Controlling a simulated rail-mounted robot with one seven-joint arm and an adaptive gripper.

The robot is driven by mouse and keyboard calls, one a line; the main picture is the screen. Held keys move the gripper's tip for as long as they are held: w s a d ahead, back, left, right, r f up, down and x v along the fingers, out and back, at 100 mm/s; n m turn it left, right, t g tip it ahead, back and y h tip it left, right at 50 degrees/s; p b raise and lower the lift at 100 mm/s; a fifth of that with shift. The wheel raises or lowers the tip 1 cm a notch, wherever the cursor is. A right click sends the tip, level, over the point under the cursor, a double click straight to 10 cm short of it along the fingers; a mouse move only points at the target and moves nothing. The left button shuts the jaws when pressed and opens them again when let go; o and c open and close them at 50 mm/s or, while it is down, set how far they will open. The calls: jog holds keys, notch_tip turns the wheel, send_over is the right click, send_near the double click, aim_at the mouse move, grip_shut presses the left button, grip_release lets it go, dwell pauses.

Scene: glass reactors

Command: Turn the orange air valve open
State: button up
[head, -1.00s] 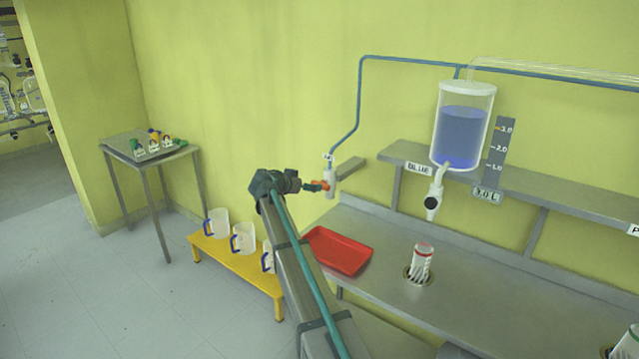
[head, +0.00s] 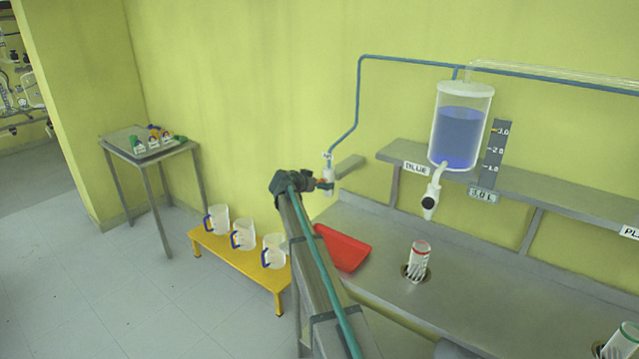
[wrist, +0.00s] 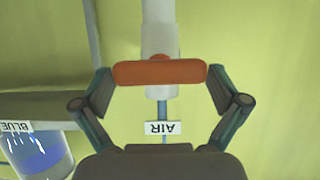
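The orange air valve handle (wrist: 160,72) lies crosswise over a white valve body (wrist: 160,40) in the wrist view, above an upside-down AIR label (wrist: 163,128). My gripper (wrist: 160,76) has its fingers spread wide, one at each end of the handle. The fingertips are very close to the handle ends; I see no clear squeeze on it. In the head view my gripper (head: 322,185) is at the valve body (head: 328,173), which hangs from the blue air pipe at the wall. The gripper largely hides the handle there.
A red tray (head: 342,248) lies on the grey bench below the valve. A vessel of blue liquid (head: 459,135) is on the right, above a white tap (head: 432,190). A yellow bench (head: 240,265) with jugs stands at the left. A grey shelf (head: 520,190) runs along the wall.

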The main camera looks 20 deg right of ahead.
jog(key=c, duration=0.7)
jog(key=shift+o, duration=0.2)
jog(key=shift+w+f+b, duration=0.1)
jog(key=shift+b, duration=0.4)
jog(key=n+g+b, duration=0.1)
jog(key=n+b, duration=0.1)
jog(key=b, duration=0.1)
jog(key=shift+w+a+f+h, duration=0.1)
jog(key=shift+w+f+h, duration=0.05)
jog(key=shift+h, duration=0.25)
jog(key=n+g+h+b, duration=0.1)
jog(key=n+b, duration=0.1)
jog(key=shift+w+b, duration=0.1)
jog(key=shift+b, duration=0.2)
jog(key=n+g+h+b, duration=0.1)
jog(key=n, duration=0.1)
jog(key=n+g+h+b, duration=0.1)
jog(key=n+b, duration=0.1)
jog(key=shift+w+a+f+n, duration=0.15)
jog(key=shift+n, duration=0.25)
jog(key=n+h+b, duration=0.1)
jog(key=n+h, duration=0.1)
jog(key=n, duration=0.2)
jog(key=shift+f+n, duration=0.15)
jog(key=shift+n, duration=0.15)
